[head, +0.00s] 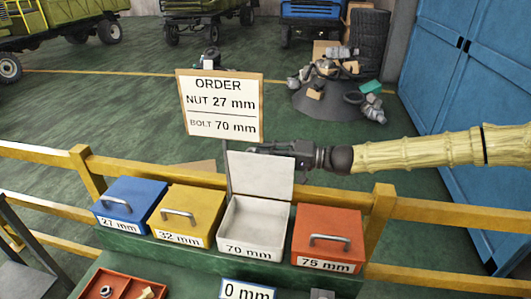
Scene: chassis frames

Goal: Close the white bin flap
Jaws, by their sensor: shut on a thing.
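The white bin (254,228), labelled "70 mm", stands on the green bench between the yellow and red bins. Its white flap (260,175) stands up, nearly upright, at the back of the bin, so the bin's inside shows. I see no contents in it. My gripper (270,150) is at the flap's top edge, reached in from the right by my arm. It is shut on the flap; its fingertips are small and partly hidden there.
The blue bin (128,202), yellow bin (187,213) and red bin (328,238) have closed lids with handles. A yellow railing (430,211) runs behind the bins. An order sign (219,105) stands behind. A red tray (121,286) is at front left.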

